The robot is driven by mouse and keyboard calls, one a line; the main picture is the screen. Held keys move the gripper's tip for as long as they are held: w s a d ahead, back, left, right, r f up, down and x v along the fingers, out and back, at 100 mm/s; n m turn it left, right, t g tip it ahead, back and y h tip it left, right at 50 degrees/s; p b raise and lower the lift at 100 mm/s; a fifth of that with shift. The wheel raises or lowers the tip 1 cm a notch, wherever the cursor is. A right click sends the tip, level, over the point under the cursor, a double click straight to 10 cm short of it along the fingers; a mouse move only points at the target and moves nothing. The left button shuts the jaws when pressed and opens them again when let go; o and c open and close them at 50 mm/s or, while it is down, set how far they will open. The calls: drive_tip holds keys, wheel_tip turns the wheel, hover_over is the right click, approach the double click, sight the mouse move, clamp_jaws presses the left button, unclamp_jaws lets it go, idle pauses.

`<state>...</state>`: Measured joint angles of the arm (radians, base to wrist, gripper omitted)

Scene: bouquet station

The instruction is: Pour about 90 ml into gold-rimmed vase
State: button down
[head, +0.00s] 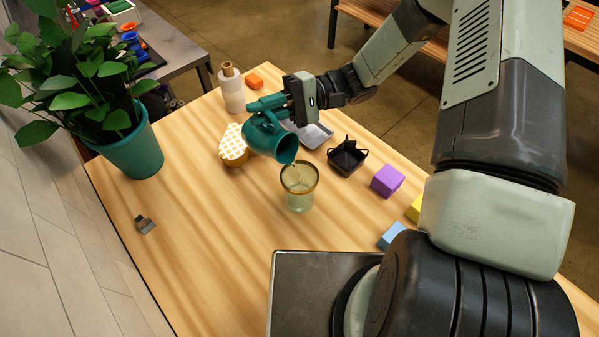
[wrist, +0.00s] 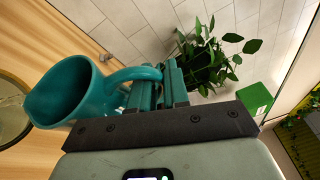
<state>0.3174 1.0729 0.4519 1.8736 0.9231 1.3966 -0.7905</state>
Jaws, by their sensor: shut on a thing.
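My gripper (head: 268,103) is shut on the handle of a teal jug (head: 267,139). The jug is tilted, with its mouth toward the gold-rimmed vase (head: 299,199) and a little above it. A thin stream seems to run from the jug's lip into the vase. The vase is greenish, see-through glass and stands upright on the table; its liquid level is hard to read. In the wrist view the jug (wrist: 72,92) shows its open mouth to the left, its handle between the fingers (wrist: 158,88). Part of the vase's rim (wrist: 12,108) shows at the left edge.
On the wooden table (head: 215,240), a white-and-yellow patterned item (head: 233,146), a grey tray (head: 316,134), a black holder (head: 347,157) and a purple block (head: 387,180) stand near the vase. A bottle (head: 232,90) and a potted plant (head: 130,145) are farther back. The table's front left is mostly clear.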

drive_tip(key=shift+s+d, duration=0.1)
drive_tip(key=w+a+f+m, duration=0.1)
drive_tip(key=w+a+f+m+h, duration=0.1)
drive_tip(key=a+f+m, duration=0.1)
drive_tip(key=shift+w+a+m+h, duration=0.15)
drive_tip(key=shift+w+m+h, duration=0.15)
drive_tip(key=shift+w, duration=0.05)
drive_tip(key=shift+w+a+f+m+h, duration=0.25)
drive_tip(key=shift+a+f+m+h, duration=0.05)
drive_tip(key=shift+f+m, duration=0.35)
drive_tip(key=shift+w+a+f+m+h, duration=0.3)
drive_tip(key=shift+f+m, duration=0.25)
drive_tip(key=shift+f, duration=0.15)
drive_tip(key=shift+f, duration=0.1)
idle(0.7)
drive_tip(key=w+a+f+m, duration=0.1)
drive_tip(key=w+a+f+m+h, duration=0.1)
drive_tip(key=f, duration=0.1)
drive_tip(key=a+f+m+h, duration=0.1)
drive_tip(key=shift+w+a+f+g, duration=0.25)
drive_tip(key=shift+w+a+g, duration=0.05)
drive_tip(key=shift+w, duration=0.1)
drive_tip(key=shift+w+a+f+m+g+h, duration=0.15)
drive_tip(key=shift+w+a+f+m+h, duration=0.2)
drive_tip(key=shift+m, duration=0.35)
drive_tip(key=shift+w+a+f+m+g+h, duration=0.15)
drive_tip(key=shift+w+a+m+h, duration=0.25)
drive_tip(key=shift+m, duration=0.3)
